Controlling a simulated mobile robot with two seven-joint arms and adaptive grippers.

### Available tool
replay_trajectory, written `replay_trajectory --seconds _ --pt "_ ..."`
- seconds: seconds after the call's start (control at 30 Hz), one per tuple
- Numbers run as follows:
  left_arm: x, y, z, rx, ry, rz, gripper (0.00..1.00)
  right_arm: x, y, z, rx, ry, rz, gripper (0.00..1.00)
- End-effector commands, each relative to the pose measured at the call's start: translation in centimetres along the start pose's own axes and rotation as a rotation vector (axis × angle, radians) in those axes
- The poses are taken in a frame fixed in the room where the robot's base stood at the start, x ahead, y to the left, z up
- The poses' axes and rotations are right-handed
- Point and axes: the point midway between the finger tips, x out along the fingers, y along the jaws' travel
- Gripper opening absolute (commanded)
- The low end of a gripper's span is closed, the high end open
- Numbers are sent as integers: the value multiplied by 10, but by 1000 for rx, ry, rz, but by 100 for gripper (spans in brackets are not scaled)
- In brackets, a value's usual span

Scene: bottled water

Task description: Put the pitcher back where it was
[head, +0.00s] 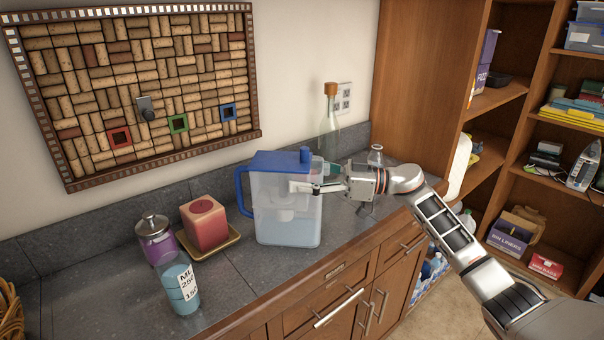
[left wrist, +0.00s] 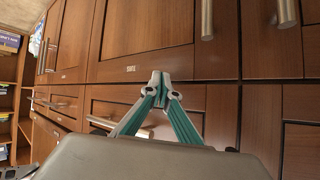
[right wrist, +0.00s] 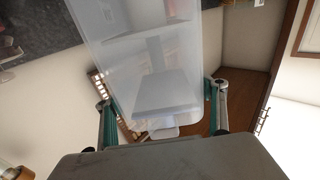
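The pitcher (head: 288,222) is clear with a blue lid and a blue handle on its left. It stands upright on the grey counter in the head view, with some water low inside. My right gripper (head: 312,184) reaches it from the right, one finger across its front and the other behind. In the right wrist view the pitcher (right wrist: 155,70) fills the space between the fingers (right wrist: 160,112), which appear to press on both sides. My left gripper (left wrist: 160,82) is shut and empty in front of the wooden cabinet fronts, and is outside the head view.
Left of the pitcher are a red candle (head: 205,223) on a tray, a purple jar (head: 156,240) and a blue-liquid bottle (head: 181,286). Behind my right gripper stand a tall glass bottle (head: 328,125) and a small flask (head: 375,157). Open shelves (head: 500,95) stand at the right.

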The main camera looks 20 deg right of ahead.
Motion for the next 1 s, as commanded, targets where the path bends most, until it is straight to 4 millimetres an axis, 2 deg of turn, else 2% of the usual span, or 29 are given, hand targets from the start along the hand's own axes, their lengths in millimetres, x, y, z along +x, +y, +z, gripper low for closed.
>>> replay_trajectory --seconds 0.47,0.57,1.0 --pt "1 0 1 0 1 0 0 -1 0 -4 -1 0 1 86" --pt "2 0 2 -1 1 0 0 -13 1 -2 1 -2 2 86" --pt "8 2 13 -1 -1 0 0 -98 0 -1 0 -3 2 86"
